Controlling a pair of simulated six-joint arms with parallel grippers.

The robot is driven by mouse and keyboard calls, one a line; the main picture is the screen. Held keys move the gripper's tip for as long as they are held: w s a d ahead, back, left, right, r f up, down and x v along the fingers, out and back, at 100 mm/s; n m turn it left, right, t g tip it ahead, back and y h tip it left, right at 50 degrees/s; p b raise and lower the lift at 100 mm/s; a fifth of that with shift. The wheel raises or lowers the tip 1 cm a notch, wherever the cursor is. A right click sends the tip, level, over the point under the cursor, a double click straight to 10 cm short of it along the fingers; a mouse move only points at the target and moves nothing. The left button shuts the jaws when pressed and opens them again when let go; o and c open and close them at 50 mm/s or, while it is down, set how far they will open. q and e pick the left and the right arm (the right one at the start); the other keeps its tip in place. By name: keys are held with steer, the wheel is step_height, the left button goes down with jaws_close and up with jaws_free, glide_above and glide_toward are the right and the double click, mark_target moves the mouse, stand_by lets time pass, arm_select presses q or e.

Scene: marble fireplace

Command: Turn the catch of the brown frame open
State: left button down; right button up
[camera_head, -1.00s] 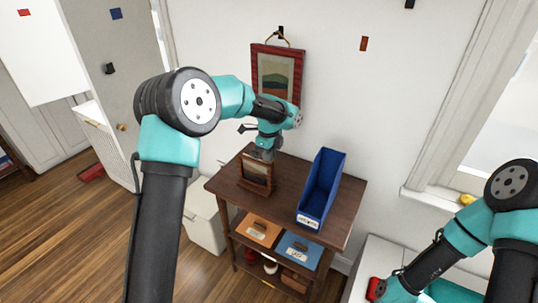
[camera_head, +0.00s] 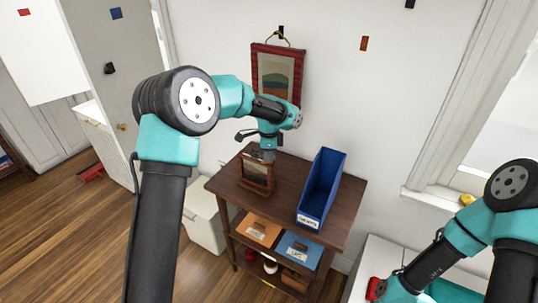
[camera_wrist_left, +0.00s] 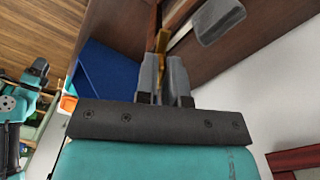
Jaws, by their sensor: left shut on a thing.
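The small brown frame (camera_head: 256,176) stands upright near the left part of the dark wooden shelf top. My left gripper (camera_head: 263,155) is at its top edge, behind it from the head. In the left wrist view, the gripper's fingers (camera_wrist_left: 165,75) are shut on a brass-coloured catch (camera_wrist_left: 162,42), next to a brown wooden edge. How far the catch is turned I cannot tell. My right arm is at the lower right; its gripper (camera_head: 379,289) is small and unclear, beside a red thing (camera_head: 372,287).
An empty blue bin (camera_head: 321,190) stands on the shelf top (camera_head: 285,176), right of the frame. A red-framed picture (camera_head: 277,75) hangs on the wall close behind my left wrist. Orange and blue labelled trays (camera_head: 298,250) sit on the level below.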

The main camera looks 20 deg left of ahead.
arm_select(q)
steer(key=n, duration=0.6)
steer(key=shift+s+d+n, duration=0.1)
steer(key=shift+s+n, duration=0.05)
steer(key=shift+n, duration=0.15)
steer(key=n, duration=0.5)
steer(key=shift+d+n, duration=0.15)
steer(key=shift+n, duration=0.25)
steer(key=c, duration=1.2)
jaws_free()
steer(key=shift+r, duration=0.15)
step_height(320, 180, up, 17)
steer(key=shift+s+r, duration=0.1)
